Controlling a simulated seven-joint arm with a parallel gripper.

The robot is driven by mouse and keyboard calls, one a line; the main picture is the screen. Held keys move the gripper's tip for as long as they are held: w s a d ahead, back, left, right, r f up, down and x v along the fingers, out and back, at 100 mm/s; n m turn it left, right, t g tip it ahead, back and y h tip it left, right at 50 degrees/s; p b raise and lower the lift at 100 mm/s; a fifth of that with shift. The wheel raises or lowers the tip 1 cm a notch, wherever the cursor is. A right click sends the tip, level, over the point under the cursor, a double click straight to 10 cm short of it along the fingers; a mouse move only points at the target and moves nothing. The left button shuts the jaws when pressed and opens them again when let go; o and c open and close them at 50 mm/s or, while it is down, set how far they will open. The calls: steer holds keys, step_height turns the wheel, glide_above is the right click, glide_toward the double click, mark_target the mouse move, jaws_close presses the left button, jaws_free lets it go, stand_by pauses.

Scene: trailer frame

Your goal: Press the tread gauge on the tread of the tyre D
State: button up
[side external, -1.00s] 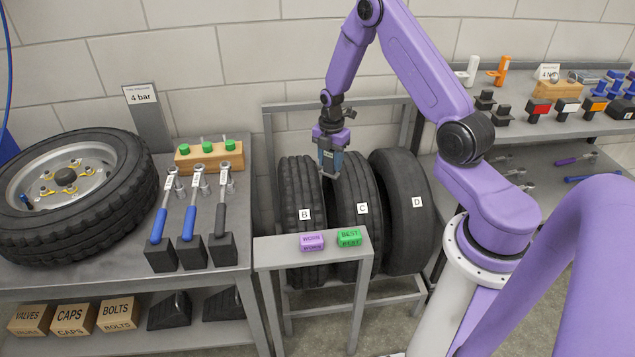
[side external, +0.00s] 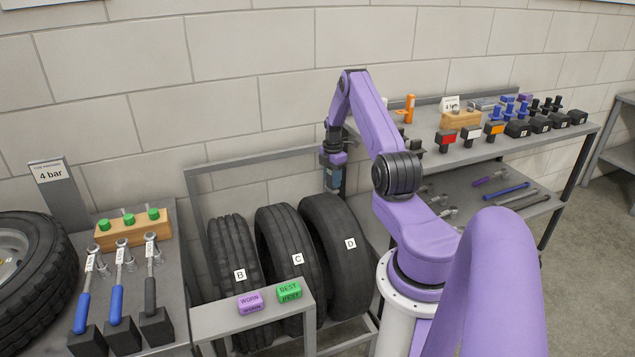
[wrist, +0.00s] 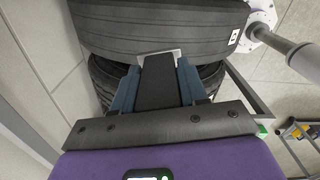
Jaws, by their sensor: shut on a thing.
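Tyre D (side external: 340,275) stands at the right end of the rack, its white D label facing the front. In the wrist view its grooved tread (wrist: 155,35) fills the top. My gripper (side external: 333,187) points down at the top of tyre D. In the wrist view my gripper (wrist: 157,85) has its blue jaws shut on the tread gauge (wrist: 157,80), a dark block with a pale end plate. The plate overlaps the edge of the tread in this view; I cannot tell whether it touches. The gauge is hardly distinguishable in the side view.
Tyre C (side external: 285,260) and tyre B (side external: 230,265) stand left of tyre D. A purple WORN block (side external: 250,302) and a green BEST block (side external: 289,291) sit on the rack's front ledge. A rear rail (side external: 262,157) and a tool shelf (side external: 470,150) are close by.

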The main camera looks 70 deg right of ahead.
mark_target(332, 190)
steer(key=shift+d+f, duration=0.1)
steer(key=shift+f, duration=2.75)
steer(key=shift+f, duration=0.65)
steer(key=w+a+r+m, duration=0.2)
steer(key=w+a+r, duration=0.25)
steer(key=a, duration=0.35)
steer(key=w+a+r+m, duration=0.2)
steer(key=w+a+r, duration=0.2)
steer(key=a+r, duration=0.3)
steer(key=w+a+r+m, duration=0.2)
steer(key=w+a+r, duration=0.3)
steer(key=a, duration=0.4)
steer(key=s+a+r+m, duration=0.2)
steer(key=a+r, duration=0.1)
steer(key=a, duration=0.5)
steer(key=s+a+r+m, duration=0.2)
steer(key=a+r, duration=0.1)
steer(key=a, duration=0.5)
steer(key=s+a+r+m, duration=0.1)
steer(key=s+a+r, duration=0.2)
steer(key=a, duration=0.6)
steer(key=shift+r+m, duration=0.35)
steer(key=shift+m, duration=0.05)
